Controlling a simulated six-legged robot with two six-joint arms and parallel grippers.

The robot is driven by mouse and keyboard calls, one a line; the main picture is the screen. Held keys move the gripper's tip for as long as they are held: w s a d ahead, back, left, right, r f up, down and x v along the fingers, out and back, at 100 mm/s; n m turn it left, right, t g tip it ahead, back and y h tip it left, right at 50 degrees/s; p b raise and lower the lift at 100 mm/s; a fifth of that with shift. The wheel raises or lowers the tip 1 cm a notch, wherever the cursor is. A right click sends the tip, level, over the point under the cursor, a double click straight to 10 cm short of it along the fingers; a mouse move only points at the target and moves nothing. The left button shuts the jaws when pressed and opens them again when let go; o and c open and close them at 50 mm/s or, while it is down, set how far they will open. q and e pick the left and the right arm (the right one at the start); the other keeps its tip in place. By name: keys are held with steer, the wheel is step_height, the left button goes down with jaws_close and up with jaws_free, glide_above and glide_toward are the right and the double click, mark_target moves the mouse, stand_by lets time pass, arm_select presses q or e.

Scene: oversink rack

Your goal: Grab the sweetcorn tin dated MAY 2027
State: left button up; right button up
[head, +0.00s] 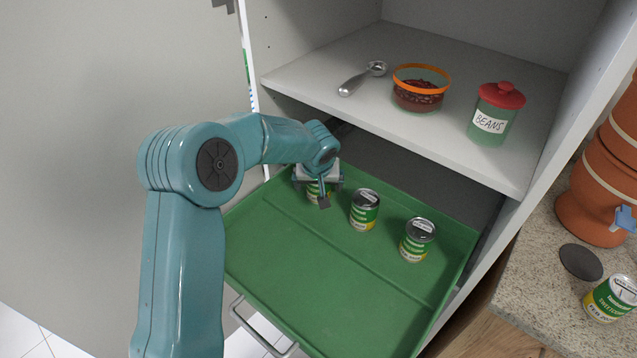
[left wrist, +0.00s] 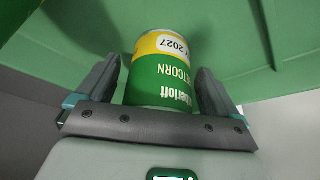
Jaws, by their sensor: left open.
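A green, yellow and white sweetcorn tin (left wrist: 160,75) stands between the fingers of my left gripper (left wrist: 158,84). Its label appears upside down in the left wrist view; 2027 is readable, but the month is mostly turned out of sight. The fingers are open, one on each side of the tin. In the head view my left gripper (head: 319,186) is over this tin (head: 314,196) at the back left of the green drawer (head: 300,255) and partly hides it. Two similar tins stand to its right, a middle one (head: 364,212) and a right one (head: 416,242); their dates are too small to read.
Another similar tin (head: 609,300) is on the speckled counter (head: 545,290), beside a dark disc (head: 581,262) and terracotta pots (head: 600,190). The shelf (head: 440,130) above the drawer holds a scoop (head: 362,78), an orange-rimmed bowl (head: 418,95) and a beans jar (head: 494,118). The drawer's front is clear.

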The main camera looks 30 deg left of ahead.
arm_select(q)
steer(key=shift+c, duration=0.2)
steer(key=c, duration=1)
steer(key=shift+c, duration=1)
steer(key=shift+r, duration=0.1)
